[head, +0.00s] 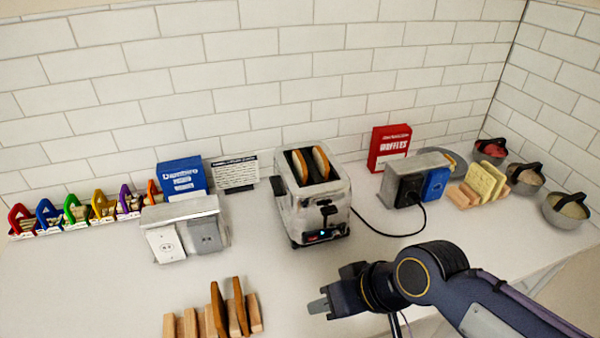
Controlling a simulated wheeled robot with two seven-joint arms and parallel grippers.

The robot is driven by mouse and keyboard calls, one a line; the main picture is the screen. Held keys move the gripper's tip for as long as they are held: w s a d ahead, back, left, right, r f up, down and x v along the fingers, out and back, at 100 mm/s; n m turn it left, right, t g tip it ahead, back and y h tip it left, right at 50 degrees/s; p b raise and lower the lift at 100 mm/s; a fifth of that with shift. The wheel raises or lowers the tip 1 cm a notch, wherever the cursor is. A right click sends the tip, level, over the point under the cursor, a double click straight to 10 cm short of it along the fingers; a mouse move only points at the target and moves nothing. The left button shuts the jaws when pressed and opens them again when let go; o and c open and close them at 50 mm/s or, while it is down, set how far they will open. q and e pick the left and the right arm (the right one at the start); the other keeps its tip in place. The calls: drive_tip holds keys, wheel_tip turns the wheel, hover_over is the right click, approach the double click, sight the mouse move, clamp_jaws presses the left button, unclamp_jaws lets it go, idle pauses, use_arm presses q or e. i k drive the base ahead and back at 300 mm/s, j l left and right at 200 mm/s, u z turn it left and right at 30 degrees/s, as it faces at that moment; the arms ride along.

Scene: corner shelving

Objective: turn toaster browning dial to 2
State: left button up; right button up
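The toaster (334,190) stands upright in the middle of the counter, with a slice of bread (299,167) and a second slice (321,163) in its top slots. A dark lever shows on its front face. Below it is a dark control strip (324,235) with small blue and red marks. The browning dial and its setting are too small to make out. My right gripper (322,300) is in front of and below the toaster, pointing left and apart from it. Nothing shows in it, and its finger gap is unclear. My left gripper is out of view.
A bread rack (188,322) stands at the front left. Outlet boxes stand left (186,228) and right (405,175) of the toaster; a black cord (400,235) runs to the right one. Bowls (566,210) line the right side.

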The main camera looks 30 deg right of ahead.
sight(336, 234)
drive_tip(key=z, duration=1.1)
